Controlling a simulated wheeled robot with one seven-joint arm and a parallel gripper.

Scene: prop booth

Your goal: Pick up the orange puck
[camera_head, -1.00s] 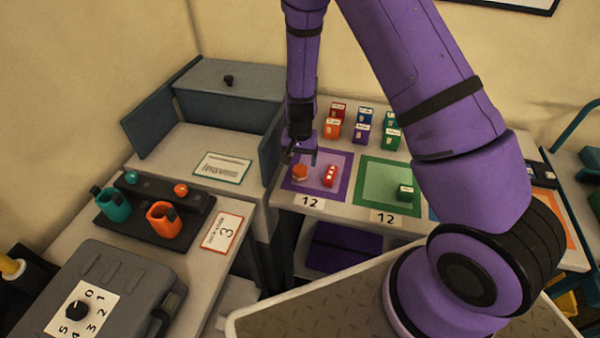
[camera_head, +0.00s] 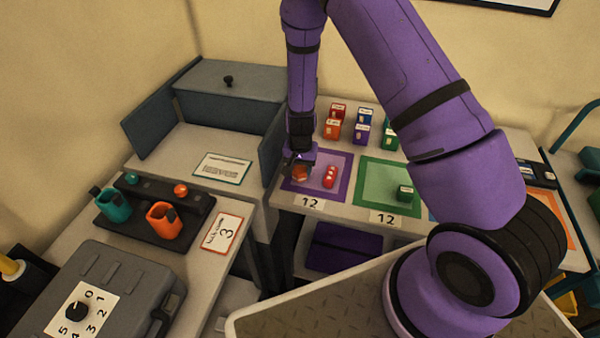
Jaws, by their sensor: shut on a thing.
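The orange puck (camera_head: 300,173) is on the purple-bordered mat (camera_head: 318,193), at its left side. My gripper (camera_head: 299,167) has come down over the puck and is shut on it. The fingers hide part of the puck, and I cannot tell whether it still touches the mat.
A green mat (camera_head: 375,196) with a green block (camera_head: 405,193) is further right. Several small coloured boxes (camera_head: 362,133) stand behind. A grey panel (camera_head: 270,150) rises close on the left.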

